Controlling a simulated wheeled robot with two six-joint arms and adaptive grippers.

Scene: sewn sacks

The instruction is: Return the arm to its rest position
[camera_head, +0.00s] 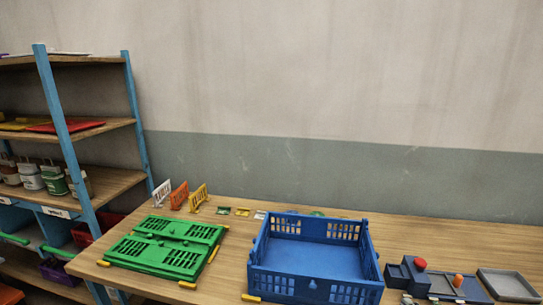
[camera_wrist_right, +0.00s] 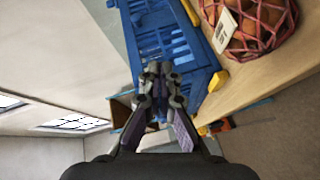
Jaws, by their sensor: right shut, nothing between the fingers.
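My right gripper (camera_wrist_right: 157,70) shows only in the right wrist view, with its fingertips together and nothing between them. Beyond its tips in that view are the slotted walls of a blue crate (camera_wrist_right: 165,40). I cannot tell how far the gripper is from the crate. In the head view the same kind of blue crate (camera_head: 375,272) stands open and empty on the wooden table. My left gripper and both arms are out of sight in the head view.
A red net sack (camera_wrist_right: 262,48) of round brown produce, with a pale label, lies on the table in the wrist view. A folded green crate (camera_head: 165,246) lies left of the blue one. A blue-post shelf (camera_head: 70,150) stands left; a dark device (camera_head: 420,283) sits right.

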